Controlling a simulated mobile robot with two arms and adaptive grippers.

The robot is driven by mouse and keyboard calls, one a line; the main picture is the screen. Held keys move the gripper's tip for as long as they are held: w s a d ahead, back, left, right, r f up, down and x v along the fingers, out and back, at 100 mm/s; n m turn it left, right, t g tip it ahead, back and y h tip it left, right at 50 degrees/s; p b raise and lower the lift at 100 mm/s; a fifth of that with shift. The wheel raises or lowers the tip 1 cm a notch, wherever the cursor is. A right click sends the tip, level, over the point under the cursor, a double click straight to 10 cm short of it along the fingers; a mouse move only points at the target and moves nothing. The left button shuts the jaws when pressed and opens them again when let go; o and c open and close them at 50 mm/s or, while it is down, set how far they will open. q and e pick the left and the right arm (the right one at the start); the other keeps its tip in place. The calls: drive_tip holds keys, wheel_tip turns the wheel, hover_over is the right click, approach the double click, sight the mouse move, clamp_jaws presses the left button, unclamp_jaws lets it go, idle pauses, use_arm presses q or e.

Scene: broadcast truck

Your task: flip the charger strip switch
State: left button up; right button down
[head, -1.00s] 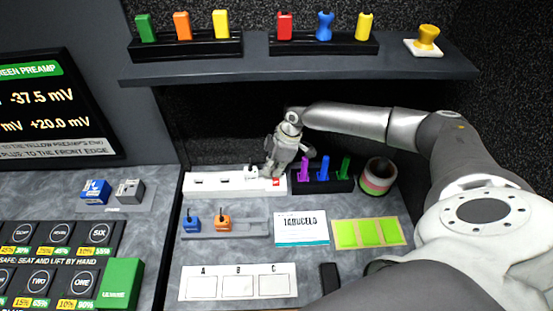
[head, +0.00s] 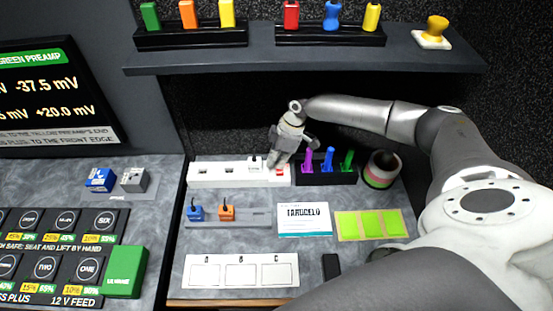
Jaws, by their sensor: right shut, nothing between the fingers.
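The white charger strip (head: 214,173) lies along the back of the counter under the shelf. Its red switch (head: 281,172) is at the right end. A small white piece stands on the strip just left of the switch. My right gripper (head: 276,163) is shut and empty, pointing down at the strip's right end, close beside the switch. Whether the fingertips touch the strip or switch cannot be told at this size. My left gripper is not in view.
A black rack (head: 330,177) with purple, blue and green pieces stands just right of the strip, with tape rolls (head: 382,170) beyond it. A rail (head: 250,218) with blue and orange pieces lies in front. The dark shelf (head: 300,60) overhangs the strip.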

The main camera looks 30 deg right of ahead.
drive_tip(key=shift+s+a+p, duration=0.4)
drive_tip(key=shift+s+p, duration=0.3)
drive_tip(key=shift+s, duration=0.05)
drive_tip(key=shift+d+r, duration=0.1)
drive_tip(key=shift+r, duration=0.35)
drive_tip(key=v, duration=0.6)
drive_tip(key=shift+r, duration=0.4)
